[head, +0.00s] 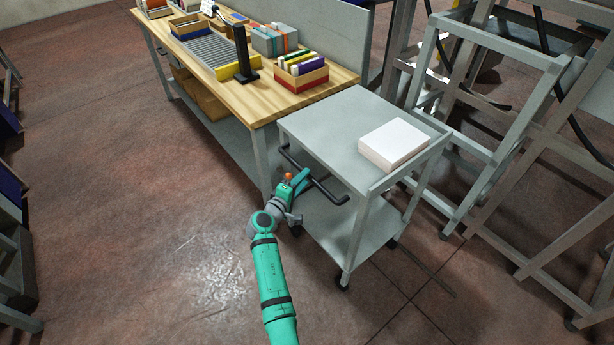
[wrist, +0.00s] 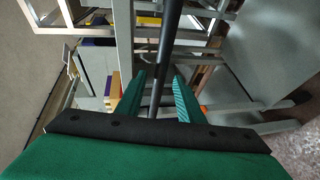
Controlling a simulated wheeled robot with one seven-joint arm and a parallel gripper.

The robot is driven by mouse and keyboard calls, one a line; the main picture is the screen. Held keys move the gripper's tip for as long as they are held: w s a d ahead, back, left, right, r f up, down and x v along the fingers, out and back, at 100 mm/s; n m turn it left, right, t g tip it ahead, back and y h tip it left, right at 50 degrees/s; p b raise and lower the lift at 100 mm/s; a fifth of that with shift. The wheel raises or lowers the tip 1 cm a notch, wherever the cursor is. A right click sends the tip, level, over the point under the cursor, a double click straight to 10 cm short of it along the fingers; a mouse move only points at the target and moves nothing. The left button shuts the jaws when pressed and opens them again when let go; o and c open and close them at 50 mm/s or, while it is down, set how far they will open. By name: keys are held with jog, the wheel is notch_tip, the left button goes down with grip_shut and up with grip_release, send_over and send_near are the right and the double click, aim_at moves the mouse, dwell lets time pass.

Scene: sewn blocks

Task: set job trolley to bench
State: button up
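The job trolley (head: 325,128) is a grey two-shelf cart on casters, with a black bar handle (head: 325,190) on its near left side. It stands close beside the right end of the wood-topped bench (head: 262,112); I cannot tell whether they touch. My gripper (head: 300,180) is at the handle. In the wrist view, the dark handle bar (wrist: 168,50) passes between the two green fingers of my gripper (wrist: 158,82). A narrow gap shows beside the bar, so the fingers look open around it.
A white block-like stack (head: 394,143) lies on the trolley top. The bench holds bins (head: 300,76), a roller strip (head: 212,48) and a black stand (head: 242,55). Grey metal frames (head: 480,130) crowd the right side. The floor (head: 150,210) at left is clear.

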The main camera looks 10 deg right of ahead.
jog(key=v, duration=0.7)
jog(key=shift+a, duration=0.15)
jog(key=s+a+f+y, duration=0.3)
jog(key=s+f, duration=0.4)
jog(key=s, duration=0.3)
jog(key=s+a+f+y, duration=0.3)
jog(key=s+f, duration=0.4)
jog(key=s, duration=0.2)
jog(key=s+a+m+t+y, duration=0.1)
jog(key=s+a+m+y, duration=0.2)
jog(key=s, duration=1.2)
jog(key=s+a+r+m+t+y, duration=0.1)
jog(key=s+r+m, duration=0.4)
jog(key=s+r, duration=1.4)
jog(key=shift+a+m+t+y, duration=0.35)
jog(key=shift+t+y, duration=0.15)
jog(key=shift+t, duration=0.3)
jog(key=shift+r, duration=0.1)
